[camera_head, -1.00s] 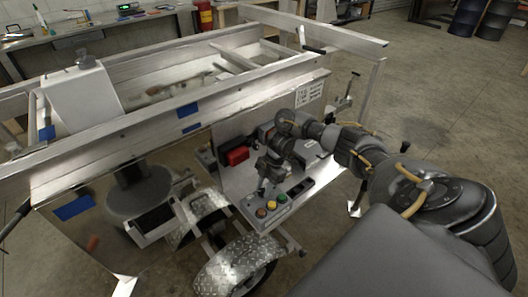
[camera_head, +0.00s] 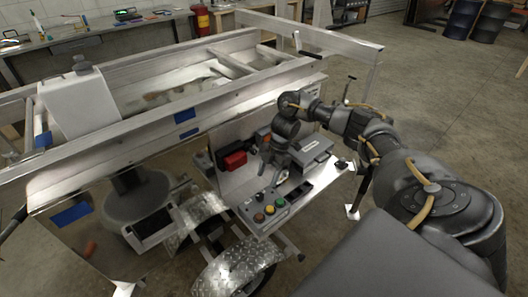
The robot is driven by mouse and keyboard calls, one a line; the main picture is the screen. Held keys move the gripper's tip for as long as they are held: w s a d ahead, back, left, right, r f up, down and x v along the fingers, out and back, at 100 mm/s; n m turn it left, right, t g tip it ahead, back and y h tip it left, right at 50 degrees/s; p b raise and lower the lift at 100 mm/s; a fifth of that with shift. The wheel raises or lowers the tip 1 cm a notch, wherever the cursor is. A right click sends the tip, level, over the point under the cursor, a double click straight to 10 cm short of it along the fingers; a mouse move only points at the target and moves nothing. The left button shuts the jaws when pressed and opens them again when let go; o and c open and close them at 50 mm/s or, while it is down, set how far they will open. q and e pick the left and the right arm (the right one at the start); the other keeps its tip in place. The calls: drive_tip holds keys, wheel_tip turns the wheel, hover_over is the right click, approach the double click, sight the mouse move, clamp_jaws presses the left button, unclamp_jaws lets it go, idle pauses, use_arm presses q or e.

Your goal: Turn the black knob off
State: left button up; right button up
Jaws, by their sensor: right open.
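The control box (camera_head: 297,203) lies on the trailer's shelf, with an orange-red button (camera_head: 259,217), a yellow button (camera_head: 269,209) and a green button (camera_head: 280,202) in a row. A small dark shape beside the buttons, just below the fingers, looks like the black knob (camera_head: 261,197); it is too small to tell its setting. My right gripper (camera_head: 271,181) points down over the back edge of the control box, close to the knob. It is open and appears empty; I cannot tell whether it touches the knob. My left gripper is out of view.
A red box (camera_head: 235,161) sits on the shelf left of my right gripper, and a grey device (camera_head: 313,150) stands to its right. The trailer's long aluminium rail (camera_head: 180,118) runs behind. A diamond-plate fender (camera_head: 236,265) lies in front. Open floor lies at the right.

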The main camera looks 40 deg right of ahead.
drive_tip(key=shift+v, duration=1.5)
